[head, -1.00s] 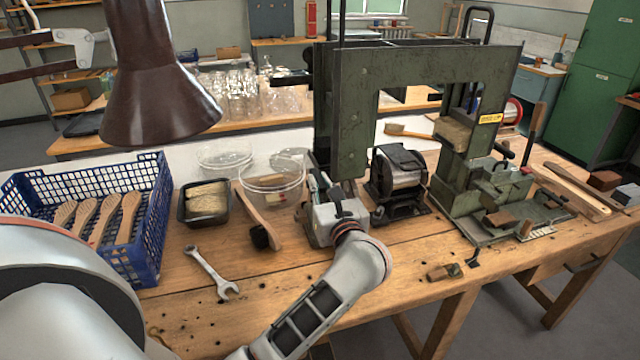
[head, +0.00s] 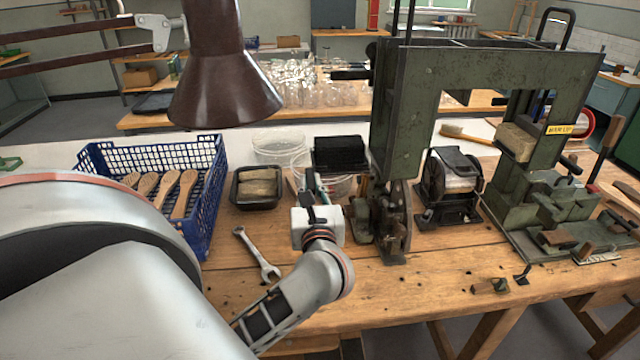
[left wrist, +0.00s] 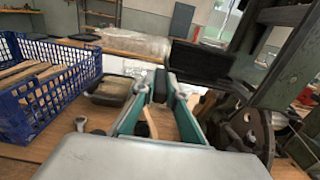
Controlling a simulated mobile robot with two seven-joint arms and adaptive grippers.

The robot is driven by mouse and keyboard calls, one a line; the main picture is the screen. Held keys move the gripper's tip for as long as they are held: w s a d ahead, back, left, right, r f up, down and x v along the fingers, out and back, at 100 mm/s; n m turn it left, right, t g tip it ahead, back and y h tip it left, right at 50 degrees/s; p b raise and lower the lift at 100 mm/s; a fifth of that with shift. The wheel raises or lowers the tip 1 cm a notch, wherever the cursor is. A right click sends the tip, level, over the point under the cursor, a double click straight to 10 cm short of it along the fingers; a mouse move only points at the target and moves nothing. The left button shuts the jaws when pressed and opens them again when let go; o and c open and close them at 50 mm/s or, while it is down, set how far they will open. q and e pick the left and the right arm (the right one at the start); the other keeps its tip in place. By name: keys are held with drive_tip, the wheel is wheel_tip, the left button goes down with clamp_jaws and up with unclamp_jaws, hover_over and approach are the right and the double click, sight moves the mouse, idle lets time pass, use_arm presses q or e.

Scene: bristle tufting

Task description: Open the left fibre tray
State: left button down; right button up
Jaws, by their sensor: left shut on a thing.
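The left fibre tray (head: 340,153), a dark box, sticks out to the left of the green machine frame (head: 405,130). It also shows in the left wrist view (left wrist: 200,60), to the right of my fingertips. My left gripper (head: 309,182) is at the tray's near left end, with its teal fingers pointing away. In the left wrist view the left gripper (left wrist: 160,88) has a small dark part between its fingertips, which looks like the tray's handle. The exact contact is partly hidden. My right gripper is not in view.
A blue crate (head: 208,203) with wooden brush handles stands left. A black fibre dish (head: 257,187), a clear tub and a wrench (head: 256,254) lie near my arm. A brown lamp shade (head: 222,75) hangs above. A toothed wheel (head: 396,220) is close right of my gripper.

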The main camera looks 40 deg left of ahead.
use_arm(q)
drive_tip(key=shift+s+a+f, duration=0.1)
drive_tip(key=shift+f, duration=0.05)
drive_tip(key=c, duration=2.4)
unclamp_jaws()
drive_tip(key=shift+o, duration=0.3)
drive_tip(key=shift+s+a, duration=0.1)
drive_tip(key=shift+s, duration=0.05)
drive_tip(key=shift+s+d, duration=0.25)
drive_tip(key=shift+d, duration=0.2)
drive_tip(key=v, duration=1.1)
